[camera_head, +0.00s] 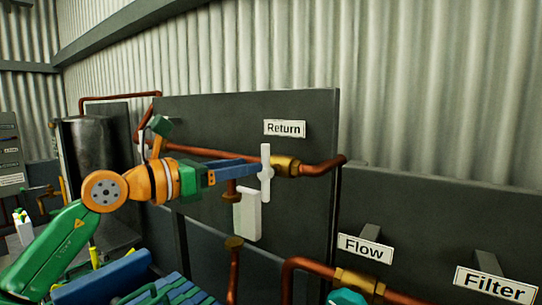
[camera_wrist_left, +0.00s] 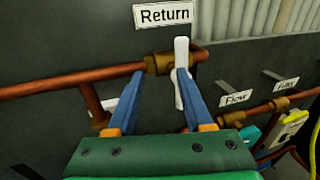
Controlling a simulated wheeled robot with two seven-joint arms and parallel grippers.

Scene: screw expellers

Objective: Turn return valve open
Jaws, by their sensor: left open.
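The return valve is a brass body (camera_head: 286,166) on a copper pipe, below the "Return" sign (camera_head: 285,128). Its white handle (camera_head: 265,185) stands upright. In the left wrist view the handle (camera_wrist_left: 181,52) is right of centre, in front of the brass body (camera_wrist_left: 158,63). My left gripper (camera_head: 256,170) is open, its blue fingers pointing at the valve from the left. In the left wrist view the fingertips (camera_wrist_left: 160,74) are spread, and the right one overlaps the handle's middle. I cannot tell if they touch. My right gripper is not in view.
Copper pipes run along the dark panel (camera_head: 215,112). "Flow" (camera_head: 365,248) and "Filter" (camera_head: 495,285) signs stand at the lower right. Blue parts (camera_head: 105,277) lie at the bottom left.

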